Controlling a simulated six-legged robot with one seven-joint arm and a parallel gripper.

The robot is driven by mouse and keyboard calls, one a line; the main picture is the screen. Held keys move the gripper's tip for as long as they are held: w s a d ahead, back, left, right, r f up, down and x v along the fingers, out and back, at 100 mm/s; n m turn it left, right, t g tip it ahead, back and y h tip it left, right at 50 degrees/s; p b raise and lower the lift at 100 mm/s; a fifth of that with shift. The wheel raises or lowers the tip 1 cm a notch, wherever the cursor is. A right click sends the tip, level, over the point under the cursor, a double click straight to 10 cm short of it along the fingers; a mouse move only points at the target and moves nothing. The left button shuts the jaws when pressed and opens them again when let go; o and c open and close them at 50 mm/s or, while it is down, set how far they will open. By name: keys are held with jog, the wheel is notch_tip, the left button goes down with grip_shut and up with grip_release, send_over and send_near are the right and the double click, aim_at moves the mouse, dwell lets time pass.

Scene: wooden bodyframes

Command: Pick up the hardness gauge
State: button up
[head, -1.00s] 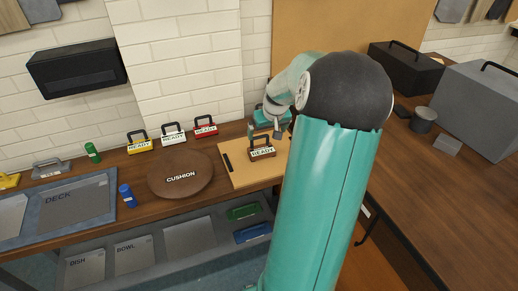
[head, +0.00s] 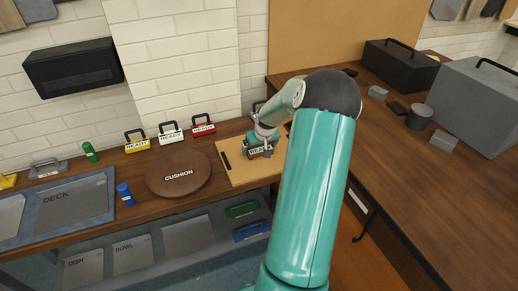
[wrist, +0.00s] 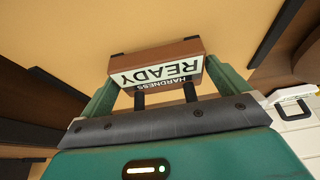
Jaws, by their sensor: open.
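The hardness gauge (head: 258,152) is a brown block with a white label and a dark handle. It stands on the tan board at the back counter. In the wrist view the gauge (wrist: 160,62) shows its label, READY and HARDNESS, and two dark handle posts. My gripper (head: 262,142) is over the gauge and partly hides it in the head view. In the wrist view my gripper (wrist: 163,80) is open, with one teal finger on each side of the gauge. I cannot tell whether either finger touches it. The handle's top is hidden by my gripper.
The tan board (head: 238,177) also carries a dark bar (head: 226,160). A grey box (head: 482,98) stands on the right counter.

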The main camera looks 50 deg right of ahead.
jog(key=shift+f, duration=0.1)
jog(key=shift+c, duration=0.2)
jog(key=c, duration=0.7)
jog(key=shift+w, duration=0.1)
jog(key=shift+c, duration=0.6)
